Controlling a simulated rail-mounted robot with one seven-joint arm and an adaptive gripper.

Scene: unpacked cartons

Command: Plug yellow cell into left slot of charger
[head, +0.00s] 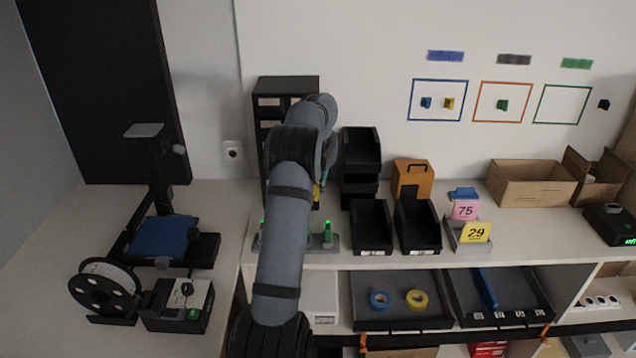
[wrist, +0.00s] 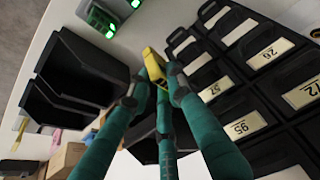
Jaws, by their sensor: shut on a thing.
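My gripper (wrist: 158,88) has green fingers shut on the yellow cell (wrist: 154,64), which sticks out past the fingertips in the wrist view. In the head view a sliver of the yellow cell (head: 316,192) shows beside my arm, above the counter. The charger (wrist: 97,17) is at the top of the wrist view, with green lights lit, apart from the cell. In the head view the charger (head: 340,242) is mostly hidden behind my arm. A green cell (head: 328,231) stands at its right end. I cannot see the left slot clearly.
Black bins (head: 371,226) stand right of the charger. A dark drawer cabinet (head: 285,84) stands behind my arm, its labelled drawers (wrist: 240,127) close to my fingers in the wrist view. An orange box (head: 412,180) and number cards (head: 465,210) are farther right.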

